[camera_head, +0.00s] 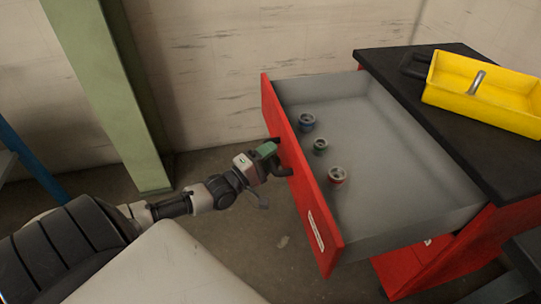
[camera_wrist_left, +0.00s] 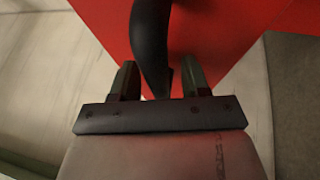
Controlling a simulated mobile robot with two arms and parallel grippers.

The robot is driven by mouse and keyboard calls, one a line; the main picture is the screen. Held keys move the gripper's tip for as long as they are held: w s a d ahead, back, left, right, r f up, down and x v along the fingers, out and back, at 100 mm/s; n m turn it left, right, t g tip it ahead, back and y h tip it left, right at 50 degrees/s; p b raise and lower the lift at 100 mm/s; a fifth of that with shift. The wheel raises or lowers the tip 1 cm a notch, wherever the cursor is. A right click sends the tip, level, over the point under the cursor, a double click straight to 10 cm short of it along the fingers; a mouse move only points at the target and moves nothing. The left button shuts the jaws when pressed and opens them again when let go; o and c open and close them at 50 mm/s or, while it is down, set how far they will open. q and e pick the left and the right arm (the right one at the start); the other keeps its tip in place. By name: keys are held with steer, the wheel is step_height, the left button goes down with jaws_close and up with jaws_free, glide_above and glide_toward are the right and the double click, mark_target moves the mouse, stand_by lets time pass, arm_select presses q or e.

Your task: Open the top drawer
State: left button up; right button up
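The red-fronted top drawer (camera_head: 318,200) stands far out of the cabinet, its grey inside showing. Its dark handle (camera_head: 283,171) is on the outer face of the front, partly hidden by my gripper in the head view. My left gripper (camera_head: 268,160) is at this handle. In the left wrist view the black curved handle (camera_wrist_left: 151,45) lies between the two fingers of my left gripper (camera_wrist_left: 160,80). The fingers are apart, with a gap showing beside the handle, so it is not clamped. My right gripper is not in view.
Several small ring-shaped parts, one a blue ring (camera_head: 307,122), lie in the drawer. A yellow bin (camera_head: 480,95) stands on the cabinet's black top (camera_head: 425,110). A green post (camera_head: 110,90) stands at the left by the wall. Floor is free before the drawer.

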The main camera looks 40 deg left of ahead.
arm_select(q)
steer(key=shift+s, duration=0.3)
steer(key=p+v, duration=0.1)
steer(key=v, duration=0.9)
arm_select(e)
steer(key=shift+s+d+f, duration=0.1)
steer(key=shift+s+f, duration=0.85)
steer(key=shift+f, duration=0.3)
arm_select(q)
steer(key=shift+a+f, duration=0.1)
steer(key=shift+f, duration=0.05)
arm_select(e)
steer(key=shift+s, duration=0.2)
